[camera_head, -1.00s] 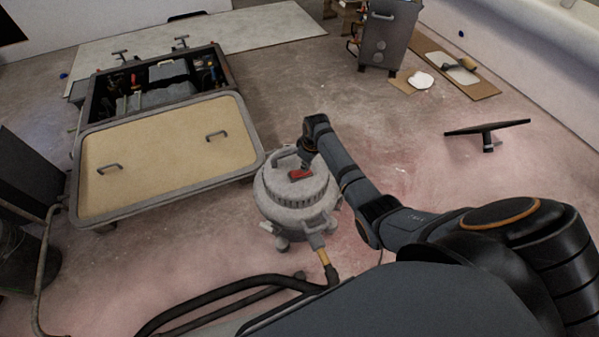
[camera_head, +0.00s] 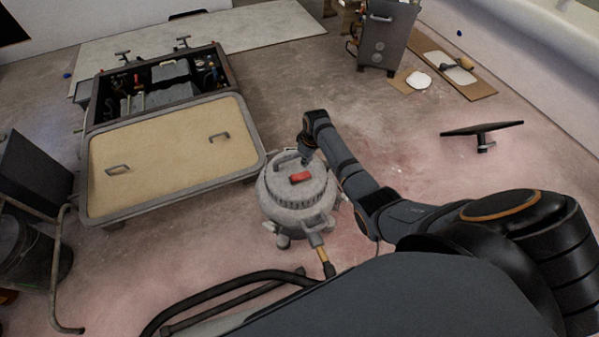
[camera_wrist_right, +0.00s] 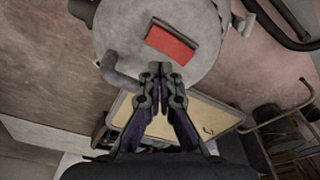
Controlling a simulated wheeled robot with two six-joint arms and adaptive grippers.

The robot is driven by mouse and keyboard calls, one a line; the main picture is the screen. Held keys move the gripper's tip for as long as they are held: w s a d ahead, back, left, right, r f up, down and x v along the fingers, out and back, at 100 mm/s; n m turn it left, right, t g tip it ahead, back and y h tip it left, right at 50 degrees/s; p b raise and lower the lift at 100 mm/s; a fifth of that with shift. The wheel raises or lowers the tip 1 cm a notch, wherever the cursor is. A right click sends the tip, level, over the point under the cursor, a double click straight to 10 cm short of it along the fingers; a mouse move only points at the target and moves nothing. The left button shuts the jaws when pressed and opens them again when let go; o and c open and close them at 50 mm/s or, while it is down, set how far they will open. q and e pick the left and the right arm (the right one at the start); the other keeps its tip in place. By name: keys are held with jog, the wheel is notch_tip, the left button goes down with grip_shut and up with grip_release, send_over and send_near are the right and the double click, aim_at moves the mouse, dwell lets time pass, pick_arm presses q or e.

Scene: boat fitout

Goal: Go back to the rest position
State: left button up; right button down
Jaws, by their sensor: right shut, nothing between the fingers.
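My right arm reaches in from the right in the head view. Its gripper (camera_head: 306,161) is over the grey vacuum canister (camera_head: 292,205), close to the red switch (camera_head: 300,177) on the lid. In the right wrist view my right gripper (camera_wrist_right: 158,68) is shut and empty, its fingertips over the lid near the curved handle (camera_wrist_right: 120,74). The red switch shows beyond the tips there (camera_wrist_right: 170,44). Whether the fingertips touch the lid, I cannot tell. My left gripper is not in view.
A black hose (camera_head: 225,293) runs along the front. A dark bucket (camera_head: 30,255) stands at left, a grey cabinet (camera_head: 388,38) at the back. Floor right of the canister is mostly clear.

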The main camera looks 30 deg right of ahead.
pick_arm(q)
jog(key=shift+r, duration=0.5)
